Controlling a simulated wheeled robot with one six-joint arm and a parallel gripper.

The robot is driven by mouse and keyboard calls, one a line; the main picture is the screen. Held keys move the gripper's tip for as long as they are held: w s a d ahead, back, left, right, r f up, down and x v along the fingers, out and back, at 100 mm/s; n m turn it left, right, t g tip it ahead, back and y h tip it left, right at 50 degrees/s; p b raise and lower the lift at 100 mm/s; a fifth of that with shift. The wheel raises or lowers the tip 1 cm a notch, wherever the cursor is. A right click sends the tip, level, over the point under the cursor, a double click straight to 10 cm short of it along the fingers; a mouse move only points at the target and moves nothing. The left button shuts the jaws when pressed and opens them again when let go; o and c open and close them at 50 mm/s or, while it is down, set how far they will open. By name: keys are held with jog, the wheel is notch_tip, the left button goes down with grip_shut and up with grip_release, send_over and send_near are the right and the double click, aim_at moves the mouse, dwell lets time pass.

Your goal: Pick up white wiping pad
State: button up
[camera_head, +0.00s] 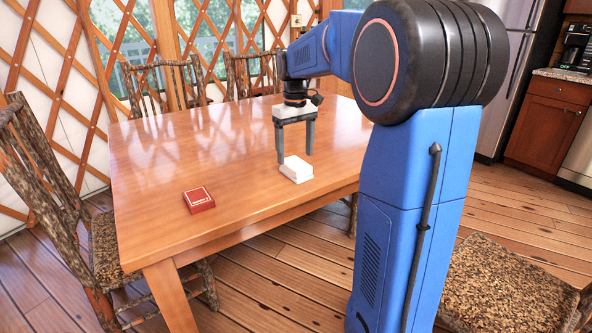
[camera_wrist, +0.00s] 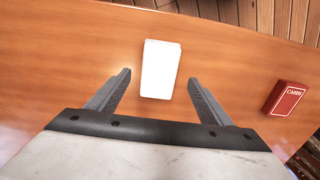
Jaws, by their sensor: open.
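The white wiping pad (camera_head: 296,169) is a small white block lying on the wooden table near its front edge. It also shows in the wrist view (camera_wrist: 161,69) as a bright white rectangle, just beyond and between the fingertips. My gripper (camera_head: 295,159) points down, with its fingers above and about at the pad. In the wrist view my gripper (camera_wrist: 158,76) is open, with one finger to each side of the pad and a gap on both sides. Nothing is held. Whether the fingertips are lower than the pad's top cannot be told.
A red card box (camera_head: 199,200) lies on the table (camera_head: 160,165) to the left of the pad; the wrist view shows it at right (camera_wrist: 286,98). Chairs stand around the table, one at left (camera_head: 45,170). The rest of the tabletop is clear.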

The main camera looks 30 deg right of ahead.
aim_at(296, 163)
jog(key=shift+d+f, duration=0.1)
jog(key=shift+f, duration=2.45)
jog(key=c, duration=1.1)
